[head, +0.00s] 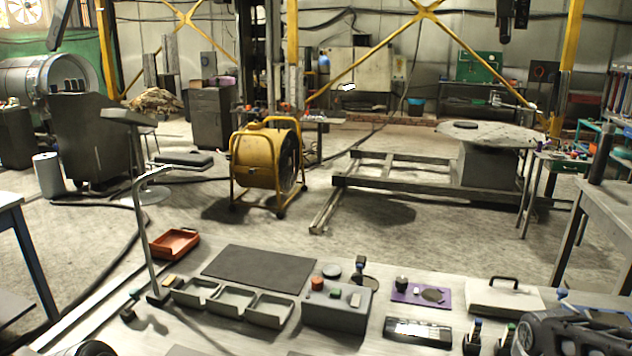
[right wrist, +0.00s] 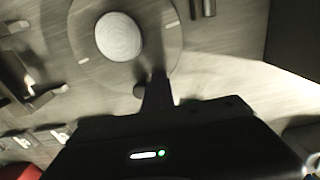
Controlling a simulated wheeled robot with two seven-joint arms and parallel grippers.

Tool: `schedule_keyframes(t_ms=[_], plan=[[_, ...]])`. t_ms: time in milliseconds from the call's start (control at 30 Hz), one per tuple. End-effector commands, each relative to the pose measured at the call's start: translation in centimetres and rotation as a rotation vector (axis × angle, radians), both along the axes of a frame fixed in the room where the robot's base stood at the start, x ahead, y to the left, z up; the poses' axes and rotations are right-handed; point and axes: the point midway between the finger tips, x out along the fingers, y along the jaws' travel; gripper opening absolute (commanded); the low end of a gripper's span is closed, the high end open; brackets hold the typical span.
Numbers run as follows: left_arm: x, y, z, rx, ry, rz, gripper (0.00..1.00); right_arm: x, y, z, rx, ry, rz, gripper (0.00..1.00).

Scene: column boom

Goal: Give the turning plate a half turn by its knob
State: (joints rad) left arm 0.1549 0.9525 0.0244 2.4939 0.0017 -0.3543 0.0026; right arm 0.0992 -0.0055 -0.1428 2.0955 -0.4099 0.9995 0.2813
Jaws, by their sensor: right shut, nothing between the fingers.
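The turning plate (right wrist: 88,62) shows in the right wrist view as a wide round grey disc with a pale round centre (right wrist: 118,36) and short light marks near its rim. A small dark knob (right wrist: 140,90) stands near the plate's lower edge. My right gripper (right wrist: 158,80) is shut and empty, its dark fingers over the plate's lower edge, just right of the knob. I cannot tell whether they touch it. I cannot make out the plate in the head view. My left gripper is not in view.
In the head view, the bench holds open grey bins (head: 227,303), a grey block with buttons (head: 337,311), a purple plate (head: 421,294), a handled pale case (head: 504,299) and an orange tray (head: 174,244). A lamp stand (head: 143,230) rises at left. A dark mat (head: 259,268) lies clear.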

Motion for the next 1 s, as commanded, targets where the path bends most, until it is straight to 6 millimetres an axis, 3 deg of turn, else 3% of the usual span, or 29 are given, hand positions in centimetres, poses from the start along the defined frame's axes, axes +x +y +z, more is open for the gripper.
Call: schedule_keyframes(t_ms=[67,800,1000], plan=[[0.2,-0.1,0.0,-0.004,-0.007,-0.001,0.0,-0.3,0.4,-0.8,0.009,0.014,-0.001,0.0],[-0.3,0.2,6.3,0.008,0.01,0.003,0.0,-0.1,0.2,8.0,0.003,0.004,0.002,0.0],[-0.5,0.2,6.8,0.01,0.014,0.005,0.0,-0.1,0.2,8.9,0.003,0.004,0.002,0.0]])
